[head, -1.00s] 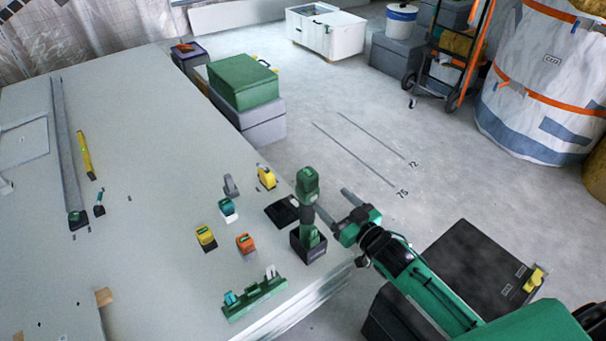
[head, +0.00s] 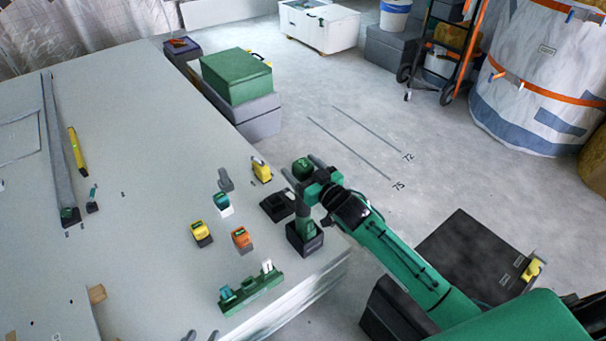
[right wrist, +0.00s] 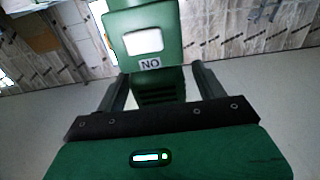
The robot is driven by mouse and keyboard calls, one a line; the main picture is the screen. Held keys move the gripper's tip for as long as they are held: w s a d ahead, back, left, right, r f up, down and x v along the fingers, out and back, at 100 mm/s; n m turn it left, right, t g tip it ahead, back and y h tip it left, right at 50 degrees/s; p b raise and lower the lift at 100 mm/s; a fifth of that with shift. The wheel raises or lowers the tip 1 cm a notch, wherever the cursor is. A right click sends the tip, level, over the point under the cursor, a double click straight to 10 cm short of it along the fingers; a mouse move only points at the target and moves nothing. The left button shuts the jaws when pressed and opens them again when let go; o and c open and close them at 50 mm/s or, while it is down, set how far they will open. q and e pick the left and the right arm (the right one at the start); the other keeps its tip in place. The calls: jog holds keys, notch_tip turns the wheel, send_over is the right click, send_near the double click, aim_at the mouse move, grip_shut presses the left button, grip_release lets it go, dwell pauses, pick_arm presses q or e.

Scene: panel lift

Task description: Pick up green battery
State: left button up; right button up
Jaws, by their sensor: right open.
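A green tool (head: 303,167) stands upright in a black holder (head: 304,240) near the table's right edge. Its lower green part (head: 306,228) sits in the holder; I cannot tell if this is the green battery. My right gripper (head: 302,172) is open, with its fingers on either side of the tool's upper part. In the right wrist view the green tool (right wrist: 160,85), marked "NO", stands between the fingers. A teal-green block with a white base (head: 222,203) lies further left.
A black pad (head: 277,206) lies beside the holder. A yellow block (head: 201,234), an orange block (head: 241,240), a yellow tool (head: 261,170) and a green rack (head: 252,292) stand nearby. Green and grey cases (head: 237,77) are stacked beyond the table.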

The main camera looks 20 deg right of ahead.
jog(key=shift+x, duration=0.8)
pick_arm(q)
jog(key=shift+d, duration=0.25)
pick_arm(e)
jog(key=c, duration=1.2)
jog(key=shift+o, duration=0.2)
jog(key=shift+r, duration=0.15)
